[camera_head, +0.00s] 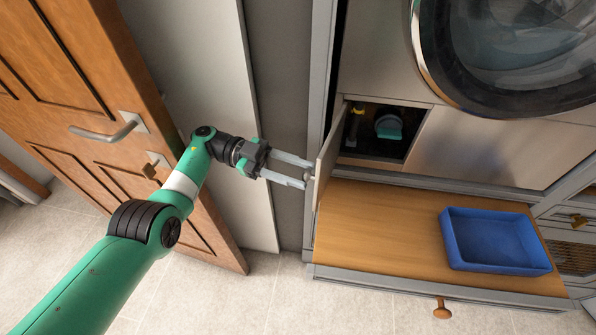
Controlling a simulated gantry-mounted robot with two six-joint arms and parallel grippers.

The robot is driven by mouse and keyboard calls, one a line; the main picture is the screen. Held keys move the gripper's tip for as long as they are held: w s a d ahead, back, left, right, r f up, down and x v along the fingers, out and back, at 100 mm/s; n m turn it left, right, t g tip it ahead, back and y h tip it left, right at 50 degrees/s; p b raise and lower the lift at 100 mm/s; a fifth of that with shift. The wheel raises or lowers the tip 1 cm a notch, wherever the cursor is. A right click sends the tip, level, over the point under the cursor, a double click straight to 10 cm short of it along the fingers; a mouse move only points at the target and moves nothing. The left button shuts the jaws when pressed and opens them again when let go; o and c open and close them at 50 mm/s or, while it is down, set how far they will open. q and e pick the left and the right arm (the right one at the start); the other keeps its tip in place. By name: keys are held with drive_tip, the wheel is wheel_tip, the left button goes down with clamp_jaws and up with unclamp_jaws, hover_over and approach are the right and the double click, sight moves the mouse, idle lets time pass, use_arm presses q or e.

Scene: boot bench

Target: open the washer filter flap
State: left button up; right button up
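The washer filter flap (329,150) stands swung out to the left on its left side, roughly square to the washer front (480,148). Behind it the filter recess (372,143) is exposed, with a teal filter cap (389,127) and a small yellow part (358,109) inside. My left gripper (309,174) is at the flap's outer face, left of it. Its two fingers are parted, with a small knob-like piece between the tips; whether they touch it I cannot tell. My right gripper is out of view.
A wooden pull-out board (385,225) lies below the opening, with a blue tray (493,267) on its right part. The round washer door (510,50) is above right. A brown door (95,90) with a handle stands at left, behind my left arm.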

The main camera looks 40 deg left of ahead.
use_arm(q)
drive_tip(key=o, duration=0.4)
drive_tip(key=shift+r+p, duration=0.3)
drive_tip(key=shift+r, duration=0.05)
drive_tip(key=s+d+r+p, duration=0.1)
drive_tip(key=s+r+p, duration=0.2)
drive_tip(key=s+r, duration=0.1)
drive_tip(key=s+d+r+p, duration=0.2)
drive_tip(key=s+r+p, duration=0.2)
drive_tip(key=s+d+r+p, duration=0.2)
drive_tip(key=s+r+p, duration=0.2)
drive_tip(key=s, duration=0.1)
drive_tip(key=shift+d+r, duration=0.15)
drive_tip(key=shift+d, duration=0.1)
